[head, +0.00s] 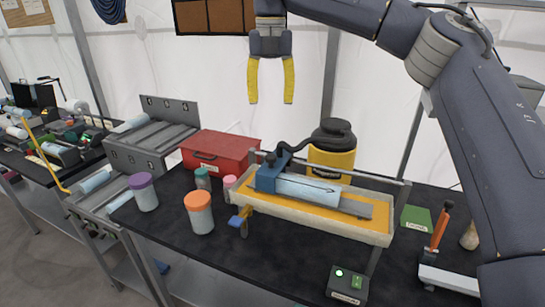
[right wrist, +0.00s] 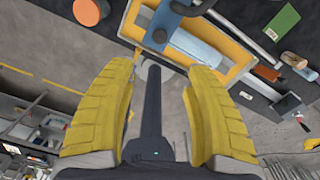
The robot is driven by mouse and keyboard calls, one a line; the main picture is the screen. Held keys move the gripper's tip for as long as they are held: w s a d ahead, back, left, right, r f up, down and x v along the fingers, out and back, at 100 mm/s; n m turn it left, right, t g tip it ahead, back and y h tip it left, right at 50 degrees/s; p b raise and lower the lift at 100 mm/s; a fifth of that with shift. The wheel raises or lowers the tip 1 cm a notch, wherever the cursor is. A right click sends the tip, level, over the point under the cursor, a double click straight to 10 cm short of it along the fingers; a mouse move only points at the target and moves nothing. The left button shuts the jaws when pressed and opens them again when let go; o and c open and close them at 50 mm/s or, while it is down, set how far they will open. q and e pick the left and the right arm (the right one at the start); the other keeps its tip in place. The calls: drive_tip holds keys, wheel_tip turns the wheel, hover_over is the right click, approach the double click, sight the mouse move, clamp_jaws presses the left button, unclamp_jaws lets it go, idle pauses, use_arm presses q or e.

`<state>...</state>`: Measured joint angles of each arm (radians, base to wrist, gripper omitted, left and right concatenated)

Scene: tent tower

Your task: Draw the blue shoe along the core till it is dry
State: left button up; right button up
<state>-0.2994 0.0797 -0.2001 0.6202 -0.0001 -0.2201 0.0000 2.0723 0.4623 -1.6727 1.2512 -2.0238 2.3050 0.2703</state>
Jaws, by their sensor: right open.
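The blue shoe (head: 266,177) sits at the left end of the pale blue core (head: 308,190), which has a dark arrow along it pointing right. The core lies in a cream tray (head: 330,226) with an orange lining. A black hose runs from the shoe toward a yellow canister (head: 331,160) with a black lid behind the tray. My right gripper (head: 271,97) is open and empty, pointing down, high above and behind the tray. In the right wrist view the open yellow fingers show below the core (right wrist: 200,50) and the blue shoe (right wrist: 172,20). My left gripper is not in view.
Jars with orange (head: 200,215) and purple (head: 145,193) lids stand left of the tray. A red box (head: 220,150) is behind them. A switch box (head: 347,285) with a lit green lamp sits in front.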

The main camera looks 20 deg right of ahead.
sight(271, 156)
wheel_tip(271, 156, down, 17)
idle(0.6)
clamp_jaws()
idle(0.5)
